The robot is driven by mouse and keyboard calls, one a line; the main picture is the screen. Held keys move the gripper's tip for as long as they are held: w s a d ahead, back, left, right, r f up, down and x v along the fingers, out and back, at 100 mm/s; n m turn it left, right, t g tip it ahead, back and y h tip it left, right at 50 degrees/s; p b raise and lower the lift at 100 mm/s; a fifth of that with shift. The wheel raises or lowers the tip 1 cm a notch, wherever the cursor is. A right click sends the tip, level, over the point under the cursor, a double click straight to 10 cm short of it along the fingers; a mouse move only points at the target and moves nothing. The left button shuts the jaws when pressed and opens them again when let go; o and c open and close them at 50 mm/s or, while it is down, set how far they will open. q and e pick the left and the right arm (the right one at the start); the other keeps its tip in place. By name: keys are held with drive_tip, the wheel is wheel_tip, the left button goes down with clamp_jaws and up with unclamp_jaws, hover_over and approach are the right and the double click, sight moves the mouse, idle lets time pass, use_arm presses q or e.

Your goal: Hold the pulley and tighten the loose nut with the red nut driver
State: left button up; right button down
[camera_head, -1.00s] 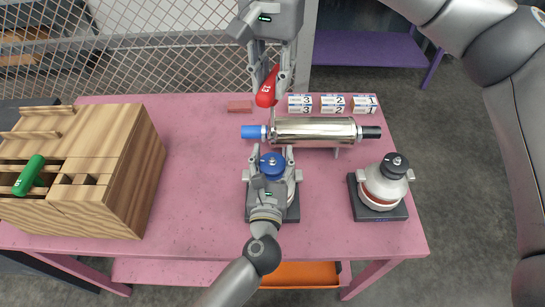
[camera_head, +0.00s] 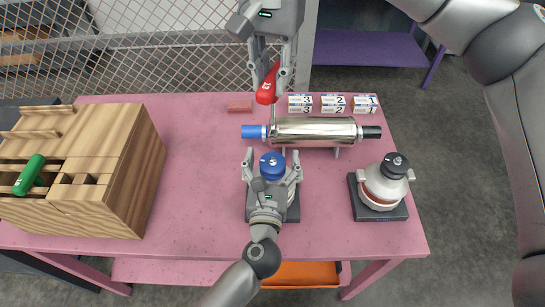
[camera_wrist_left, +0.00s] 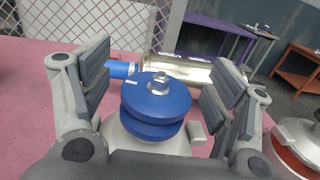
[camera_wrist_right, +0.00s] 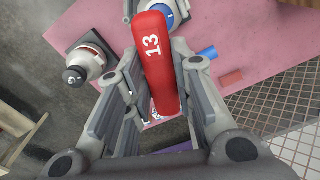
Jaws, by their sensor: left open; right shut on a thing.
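The blue pulley (camera_head: 272,164) sits on a grey unit on a black base near the table's middle. In the left wrist view the pulley (camera_wrist_left: 156,104) shows a metal nut (camera_wrist_left: 161,81) on top. My left gripper (camera_head: 271,155) is open, its fingers on either side of the pulley and apart from it. The red nut driver (camera_head: 267,84) is in my right gripper (camera_head: 268,73), which is shut on its handle. Its thin shaft points down toward the table behind the pulley. In the right wrist view the handle (camera_wrist_right: 155,60) shows the number 13; its tip is hidden.
A shiny cylinder (camera_head: 315,130) with blue and black ends lies behind the pulley. A similar unit with a black pulley (camera_head: 394,166) stands right. A wooden block (camera_head: 129,160) holding a green-handled driver (camera_head: 29,175) stands left. Number-labelled boxes (camera_head: 332,103) and a red block (camera_head: 239,106) are at the back.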

use_arm(q)
drive_tip(key=s+a, duration=0.1)
drive_tip(key=s, duration=1)
drive_tip(key=shift+s, duration=0.15)
